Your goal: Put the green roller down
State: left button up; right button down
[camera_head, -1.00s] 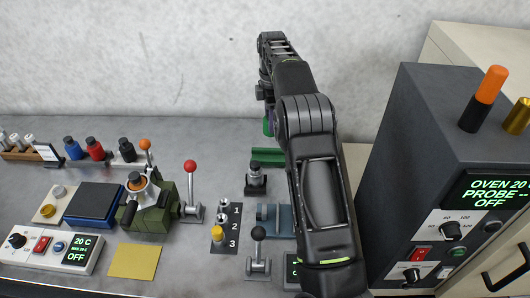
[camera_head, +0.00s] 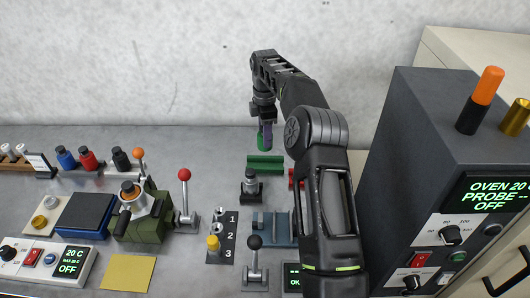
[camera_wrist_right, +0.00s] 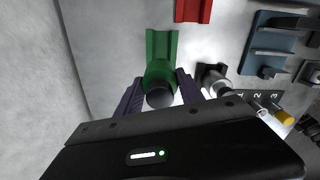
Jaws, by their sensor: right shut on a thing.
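The green roller (camera_head: 262,143) is between the fingers of my right gripper (camera_head: 265,137), above the back of the grey bench in the head view. In the right wrist view the roller (camera_wrist_right: 160,71) has its dark end cap towards the camera, with a purple finger of my right gripper (camera_wrist_right: 159,78) on each side. The gripper is shut on it. A green trough-like cradle (camera_head: 265,163) lies just in front of the roller in the head view; it also shows beyond the roller in the wrist view (camera_wrist_right: 162,45). The roller's lower end is hard to make out. My left gripper is not in view.
A red cradle (camera_head: 296,178), partly hidden by my arm, is right of the green one. A black-based post (camera_head: 251,186) and a blue fixture (camera_head: 278,228) stand in front. The dark oven (camera_head: 420,150) stands at right. The bench behind the red-knobbed lever (camera_head: 184,175) is clear.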

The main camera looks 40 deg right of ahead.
aim_at(265, 150)
jog(key=shift+s+f, duration=0.1)
jog(key=shift+f, duration=1.3)
notch_tip(265, 150, down, 4)
jog(key=shift+r+p, duration=0.25)
jog(key=shift+p, duration=0.55)
jog(key=shift+f, duration=0.15)
jog(key=c, duration=1.2)
grip_release()
jog(key=shift+f, duration=0.2)
jog(key=o, duration=0.5)
jog(key=shift+c, duration=0.2)
